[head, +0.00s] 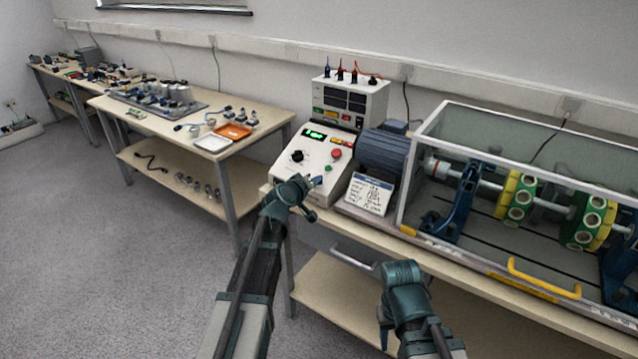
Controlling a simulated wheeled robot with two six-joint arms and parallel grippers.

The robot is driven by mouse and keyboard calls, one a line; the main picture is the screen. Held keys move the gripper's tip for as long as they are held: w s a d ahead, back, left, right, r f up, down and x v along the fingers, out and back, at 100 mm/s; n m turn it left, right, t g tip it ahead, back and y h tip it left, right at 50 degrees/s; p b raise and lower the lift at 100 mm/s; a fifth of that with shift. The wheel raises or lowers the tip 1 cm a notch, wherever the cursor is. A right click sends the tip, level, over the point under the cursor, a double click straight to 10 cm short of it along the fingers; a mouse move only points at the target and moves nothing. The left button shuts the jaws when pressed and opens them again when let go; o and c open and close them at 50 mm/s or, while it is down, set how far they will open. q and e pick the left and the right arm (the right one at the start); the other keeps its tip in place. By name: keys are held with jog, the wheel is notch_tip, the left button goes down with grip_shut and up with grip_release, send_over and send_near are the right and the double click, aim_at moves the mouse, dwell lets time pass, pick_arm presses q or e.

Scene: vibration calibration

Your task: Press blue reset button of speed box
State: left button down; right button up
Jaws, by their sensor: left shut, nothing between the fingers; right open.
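The speed box (312,158) is a cream box with a sloped panel on the near bench. It has a lit green display (315,134), a black knob (297,156) and a red button (336,154). My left gripper (316,181) is shut and empty at the panel's lower front edge, just below that spot. I cannot tell whether it touches the box. My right gripper (402,272) is open in front of the bench, away from the box; its fingertips are hard to make out.
A blue motor (382,158) and a handwritten card (369,194) stand right of the box. A clear-walled rotor enclosure (470,243) with a yellow handle (543,280) fills the bench's right. An instrument unit (348,100) stands behind. Another bench (255,124) with parts is left, beyond open floor.

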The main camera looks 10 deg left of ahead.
pick_arm(q)
jog(key=shift+f, duration=0.15)
dwell(0.3)
jog(key=shift+s+r+p, duration=0.25)
jog(key=shift+r+p, duration=0.45)
jog(key=shift+r, duration=0.1)
jog(key=r+p, duration=0.1)
jog(key=s+r+p, duration=0.1)
jog(key=r+p, duration=0.1)
jog(key=s+a+r+p, duration=0.1)
jog(key=shift+r, duration=0.25)
jog(key=shift+d+p, duration=0.15)
jog(key=shift+p, duration=0.15)
